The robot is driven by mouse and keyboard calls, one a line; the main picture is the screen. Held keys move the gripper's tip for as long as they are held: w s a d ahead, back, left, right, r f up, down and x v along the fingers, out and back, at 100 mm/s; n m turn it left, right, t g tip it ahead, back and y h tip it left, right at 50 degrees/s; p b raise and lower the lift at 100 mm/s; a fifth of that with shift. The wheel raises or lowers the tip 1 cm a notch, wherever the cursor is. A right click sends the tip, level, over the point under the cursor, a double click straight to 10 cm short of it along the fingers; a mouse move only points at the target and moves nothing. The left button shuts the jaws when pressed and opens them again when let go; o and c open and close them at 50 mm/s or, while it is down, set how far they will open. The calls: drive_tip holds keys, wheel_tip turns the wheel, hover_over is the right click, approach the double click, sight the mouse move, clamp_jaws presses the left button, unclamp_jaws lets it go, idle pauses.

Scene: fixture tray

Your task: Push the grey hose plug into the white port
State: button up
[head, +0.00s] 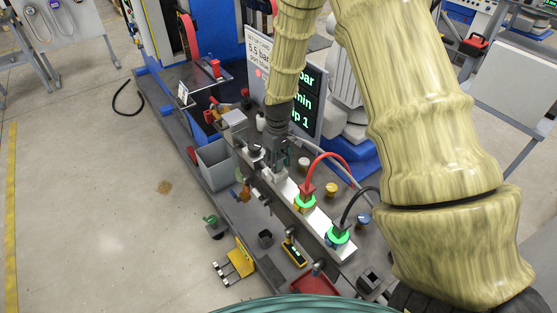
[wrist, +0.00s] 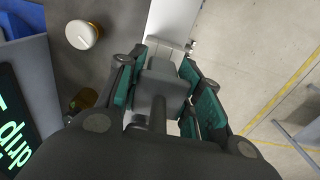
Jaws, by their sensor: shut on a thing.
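My gripper (head: 277,150) is shut on the grey hose plug (wrist: 160,88), whose blocky grey body sits between the teal finger pads in the wrist view. The grey hose (wrist: 158,118) runs back from the plug toward my wrist. In the head view the gripper is at the far end of the white port strip (head: 318,222), and the plug is mostly hidden by the fingers. The strip also shows beyond the plug in the wrist view (wrist: 172,22). I cannot make out the white port; the gripper and plug cover that end, so whether the plug touches it cannot be told.
A red plug (head: 306,188) and a black plug (head: 338,232) sit in green-lit ports along the strip. A white-topped knob (head: 303,162) stands beside the gripper. A display board (head: 308,95) stands behind it. A grey bin (head: 214,165) is to the left.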

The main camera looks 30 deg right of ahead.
drive_tip(key=shift+f, duration=0.55)
idle(0.7)
drive_tip(key=o, duration=1.2)
drive_tip(key=shift+c, duration=0.2)
wheel_tip(320, 180, up, 12)
